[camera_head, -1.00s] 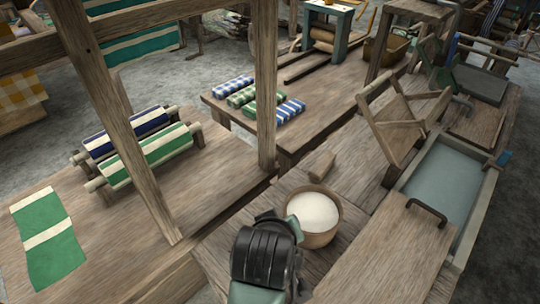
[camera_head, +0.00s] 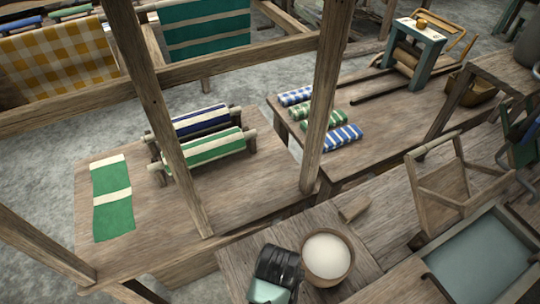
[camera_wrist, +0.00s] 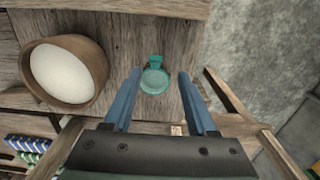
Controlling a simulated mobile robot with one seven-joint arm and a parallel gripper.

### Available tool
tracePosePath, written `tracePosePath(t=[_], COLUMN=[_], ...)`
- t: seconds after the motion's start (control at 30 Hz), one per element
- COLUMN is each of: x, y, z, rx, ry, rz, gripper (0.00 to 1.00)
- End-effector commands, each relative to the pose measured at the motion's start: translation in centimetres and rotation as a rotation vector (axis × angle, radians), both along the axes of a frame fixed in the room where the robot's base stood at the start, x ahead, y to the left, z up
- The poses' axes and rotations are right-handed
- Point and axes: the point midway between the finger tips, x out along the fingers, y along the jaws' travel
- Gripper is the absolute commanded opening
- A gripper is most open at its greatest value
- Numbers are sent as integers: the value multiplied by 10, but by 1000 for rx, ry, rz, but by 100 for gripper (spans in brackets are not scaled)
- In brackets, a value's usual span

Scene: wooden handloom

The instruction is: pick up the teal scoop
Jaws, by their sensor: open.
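The teal scoop (camera_wrist: 154,79) lies on a wooden board in the wrist view, with a round bowl part and a short handle pointing to the top of the picture. My gripper (camera_wrist: 160,75) is open, its two blue fingers on either side of the scoop in the picture. The fingers look apart from it; their height above it is hard to judge. In the head view I cannot make out the scoop; my dark wrist (camera_head: 277,268) covers part of the bench.
A wooden bowl of white stuff (camera_head: 327,258) stands right beside my wrist; it also shows in the wrist view (camera_wrist: 92,62). A wooden block (camera_head: 354,209) lies behind it. A basin (camera_head: 480,262) and wooden frame (camera_head: 455,190) stand to the right. A loom post (camera_head: 325,110) rises behind.

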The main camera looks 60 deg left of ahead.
Motion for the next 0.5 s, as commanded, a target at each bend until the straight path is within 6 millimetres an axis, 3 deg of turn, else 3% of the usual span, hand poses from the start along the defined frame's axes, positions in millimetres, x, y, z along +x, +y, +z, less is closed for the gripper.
tracePosePath(t=[0.1, 0.5], x=[0, 5], y=[1, 6], z=[-16, -47], rx=[0, 1], ry=[1, 0], rz=[0, 0], gripper=[57, 57])
